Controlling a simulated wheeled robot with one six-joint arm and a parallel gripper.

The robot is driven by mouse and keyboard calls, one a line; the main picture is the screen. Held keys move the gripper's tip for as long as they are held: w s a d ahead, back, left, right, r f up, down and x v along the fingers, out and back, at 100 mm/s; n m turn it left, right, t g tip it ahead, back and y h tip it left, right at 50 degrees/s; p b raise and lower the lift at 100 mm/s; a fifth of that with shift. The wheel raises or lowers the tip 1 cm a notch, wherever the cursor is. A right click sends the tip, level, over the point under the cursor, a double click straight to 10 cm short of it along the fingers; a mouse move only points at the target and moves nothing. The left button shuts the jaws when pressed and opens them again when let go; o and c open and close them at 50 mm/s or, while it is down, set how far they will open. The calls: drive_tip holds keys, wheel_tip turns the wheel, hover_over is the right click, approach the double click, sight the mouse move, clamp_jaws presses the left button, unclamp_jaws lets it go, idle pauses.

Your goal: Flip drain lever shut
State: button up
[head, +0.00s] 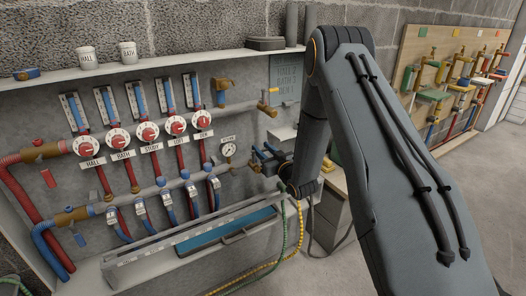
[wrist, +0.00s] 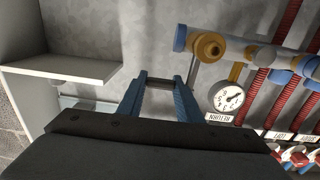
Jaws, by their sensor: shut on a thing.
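The drain valve is a brass fitting (wrist: 208,46) with a blue end, at the end of the lower manifold pipe. It shows in the head view as a small brass piece (head: 256,168) right of the gauge. A thin grey lever arm (wrist: 194,72) runs from it toward my gripper. My gripper (wrist: 160,84) has its two blue fingers around a dark grip between the fingertips, which looks like the lever's end. In the head view my gripper (head: 264,156) is beside the valve, and its fingers partly hide the lever.
A pressure gauge (head: 229,149) is close left of the gripper. Red dials (head: 148,131) and blue-handled valves line the manifolds. A brass tap (head: 268,104) is above. A shelf (wrist: 65,68) is near in the wrist view. A trough (head: 225,232) and hoses are below.

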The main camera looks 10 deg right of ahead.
drive_tip(key=shift+w+n+y, duration=0.1)
drive_tip(key=shift+n+y, duration=0.2)
drive_tip(key=shift+y, duration=0.1)
drive_tip(key=o, duration=1)
drive_tip(key=shift+o, duration=0.2)
drive_tip(key=v, duration=0.7)
drive_tip(key=shift+s, duration=0.4)
drive_tip(key=shift+d+r, duration=0.1)
